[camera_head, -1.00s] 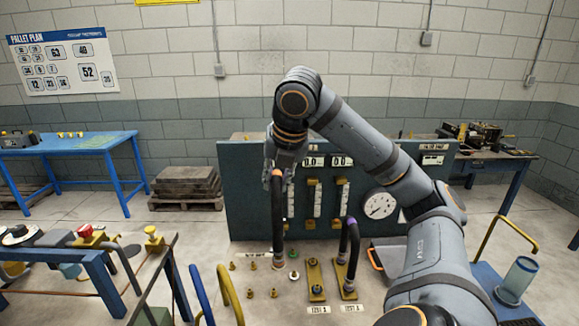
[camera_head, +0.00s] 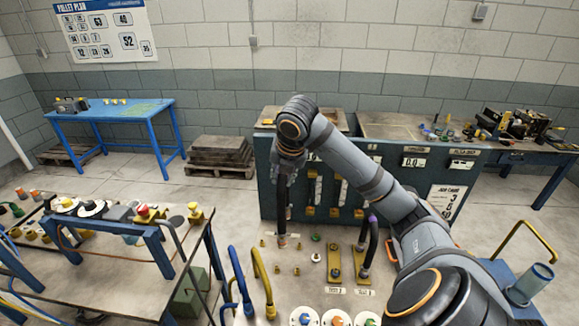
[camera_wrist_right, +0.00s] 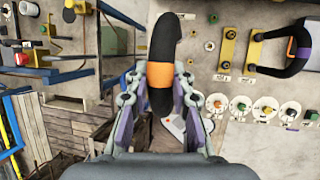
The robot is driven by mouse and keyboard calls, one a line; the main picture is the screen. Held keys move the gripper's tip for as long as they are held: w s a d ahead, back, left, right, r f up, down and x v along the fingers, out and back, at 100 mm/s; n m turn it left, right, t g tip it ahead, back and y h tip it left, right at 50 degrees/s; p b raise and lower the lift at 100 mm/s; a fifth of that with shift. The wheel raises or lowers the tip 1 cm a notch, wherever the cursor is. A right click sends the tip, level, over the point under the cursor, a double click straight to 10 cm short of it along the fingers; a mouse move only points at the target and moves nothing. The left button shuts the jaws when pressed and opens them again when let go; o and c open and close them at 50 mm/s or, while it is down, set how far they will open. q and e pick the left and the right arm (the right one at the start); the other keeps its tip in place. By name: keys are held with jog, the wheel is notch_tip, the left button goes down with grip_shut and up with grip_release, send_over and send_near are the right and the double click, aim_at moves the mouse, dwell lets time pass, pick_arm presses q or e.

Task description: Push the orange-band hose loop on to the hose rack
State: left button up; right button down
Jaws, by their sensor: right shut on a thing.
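The orange-band hose loop is a black hose (camera_head: 281,213) that hangs down from my right gripper (camera_head: 286,176) over the bench. In the right wrist view its orange band (camera_wrist_right: 160,75) lies between the fingers of my right gripper (camera_wrist_right: 158,92), which is shut on it. The black part runs on away from the fingers towards the bench top. Whether its lower end touches the bench is unclear. I cannot tell which fixture is the hose rack. My left gripper is not in view.
A purple-band black hose loop (camera_head: 370,245) stands right of the held loop by yellow plates (camera_head: 334,262). Small brass studs (camera_head: 296,271) stand on the bench. A blue hose (camera_head: 242,280) and a yellow hose (camera_head: 262,285) rise at the front left.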

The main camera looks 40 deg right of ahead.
pick_arm(q)
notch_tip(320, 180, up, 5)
jog(key=p, duration=0.4)
pick_arm(e)
jog(key=w+a, duration=0.3)
jog(key=w, duration=0.8)
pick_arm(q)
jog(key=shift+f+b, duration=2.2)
pick_arm(e)
notch_tip(320, 180, down, 18)
jog(key=shift+a, duration=0.1)
pick_arm(q)
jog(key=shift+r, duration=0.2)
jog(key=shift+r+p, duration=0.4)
jog(key=shift+p, duration=0.15)
pick_arm(e)
jog(key=shift+s, duration=0.1)
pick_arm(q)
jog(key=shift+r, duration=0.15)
pick_arm(e)
jog(key=shift+a, duration=0.1)
